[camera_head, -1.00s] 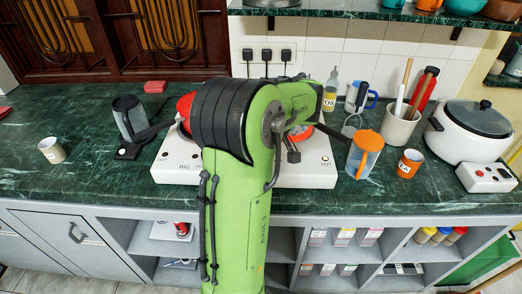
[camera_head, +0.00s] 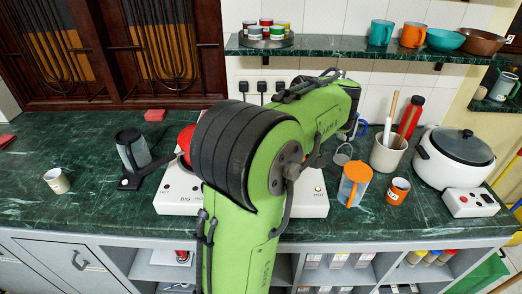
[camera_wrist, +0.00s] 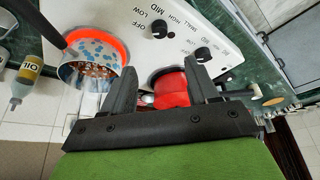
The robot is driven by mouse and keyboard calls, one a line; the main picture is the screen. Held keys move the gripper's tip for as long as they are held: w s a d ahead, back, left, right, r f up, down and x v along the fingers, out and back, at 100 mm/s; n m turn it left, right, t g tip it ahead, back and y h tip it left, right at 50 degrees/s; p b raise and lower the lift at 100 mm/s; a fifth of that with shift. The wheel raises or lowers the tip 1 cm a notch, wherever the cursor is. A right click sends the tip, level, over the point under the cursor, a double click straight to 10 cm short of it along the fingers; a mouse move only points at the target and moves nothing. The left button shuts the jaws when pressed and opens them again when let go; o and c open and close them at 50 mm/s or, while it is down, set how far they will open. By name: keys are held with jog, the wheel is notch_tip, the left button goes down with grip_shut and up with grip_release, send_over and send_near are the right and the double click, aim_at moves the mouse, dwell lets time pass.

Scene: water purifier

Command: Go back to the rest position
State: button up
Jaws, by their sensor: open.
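My gripper (camera_wrist: 160,82) shows in the wrist view with its two dark fingers apart. A red rounded object (camera_wrist: 170,92) shows beyond the gap between the fingers; I see no grip on it. In the camera_head view my green arm rises over the white stove (camera_head: 176,193) and bends to the right toward the wall. The gripper itself is hidden there behind the arm.
Right of the arm stand an orange-lidded jug (camera_head: 354,185), an orange cup (camera_head: 398,191), a utensil crock (camera_head: 387,155) and a white cooker (camera_head: 453,158). A shelf (camera_head: 370,49) hangs above. The front left counter is clear.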

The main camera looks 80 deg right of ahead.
dwell(0.4)
jog(key=w+a+r+n+t+y+p, duration=0.1)
jog(key=w+a+r, duration=0.2)
jog(key=w+a, duration=0.4)
jog(key=w+a+r+n+p, duration=0.1)
jog(key=w+a+r, duration=0.3)
jog(key=w, duration=0.6)
jog(key=w+a+n+y+p, duration=0.15)
jog(key=w+a, duration=0.25)
jog(key=a, duration=1)
jog(key=s+a+f+n+p, duration=0.1)
jog(key=s+a, duration=0.5)
jog(key=a, duration=0.6)
jog(key=shift+f+n+t+p, duration=0.4)
jog(key=shift+n+p, duration=0.1)
jog(key=shift+n, duration=0.35)
jog(key=shift+s+d, duration=0.1)
